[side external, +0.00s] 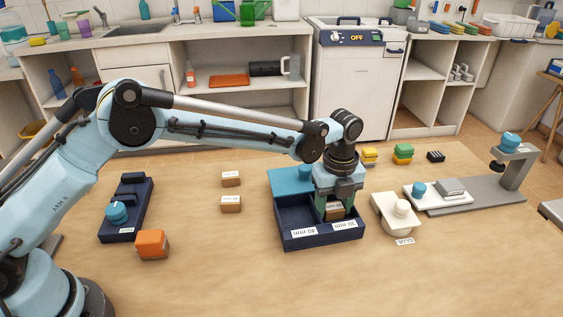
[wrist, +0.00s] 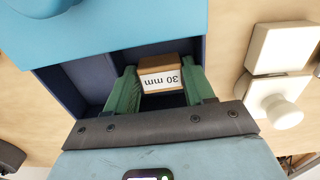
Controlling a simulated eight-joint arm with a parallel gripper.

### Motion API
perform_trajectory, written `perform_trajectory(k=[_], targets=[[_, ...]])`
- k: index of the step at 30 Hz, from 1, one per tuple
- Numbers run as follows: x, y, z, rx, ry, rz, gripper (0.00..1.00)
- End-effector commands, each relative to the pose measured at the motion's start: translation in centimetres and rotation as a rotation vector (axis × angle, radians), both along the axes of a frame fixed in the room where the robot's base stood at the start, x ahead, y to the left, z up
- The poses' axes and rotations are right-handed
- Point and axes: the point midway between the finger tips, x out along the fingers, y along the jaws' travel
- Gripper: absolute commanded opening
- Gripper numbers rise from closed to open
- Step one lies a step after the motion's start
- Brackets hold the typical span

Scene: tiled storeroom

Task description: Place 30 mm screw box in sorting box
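The 30 mm screw box (side external: 335,211) is a small brown box with a white label; the wrist view shows "30 mm" on it (wrist: 160,80). It is low inside the right compartment of the dark navy sorting box (side external: 283,240), the one with the "30 mm" front label. The left compartment, labelled "40 mm", looks empty. My gripper (side external: 336,208) points down into the right compartment. Its green fingers (wrist: 160,88) lie against both sides of the screw box, with no clear gap. Whether the box touches the compartment floor is hidden.
Two brown boxes (side external: 231,204) (side external: 231,179) stand left of the sorting box. A blue lid-like part (side external: 286,180) with a knob covers its back. A cream object with a knob (side external: 397,212) stands close on the right. An orange block (side external: 152,244) and a navy device (side external: 126,210) lie left.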

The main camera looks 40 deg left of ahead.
Motion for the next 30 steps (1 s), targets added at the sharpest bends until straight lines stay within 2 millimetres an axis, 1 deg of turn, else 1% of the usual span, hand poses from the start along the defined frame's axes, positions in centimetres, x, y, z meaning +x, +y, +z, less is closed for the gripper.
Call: perform_trajectory(k=[5, 8, 15, 18, 21, 24, 28, 30], targets=[[0.1, -0.1, 0.7, -0.003, -0.004, 0.0, 0.57], [0.1, -0.1, 2.0, -0.003, -0.003, 0.0, 0.57], [0.0, 0.0, 7.0, -0.002, -0.002, 0.0, 0.57], [0.0, 0.0, 8.9, -0.002, -0.002, 0.0, 0.57], [0.0, 0.0, 10.4, -0.002, -0.002, 0.0, 0.57], [0.0, 0.0, 11.4, -0.001, -0.001, 0.0, 0.57], [0.0, 0.0, 12.2, -0.001, -0.003, 0.004, 0.57], [0.0, 0.4, 12.7, -0.004, -0.009, 0.03, 0.57]])
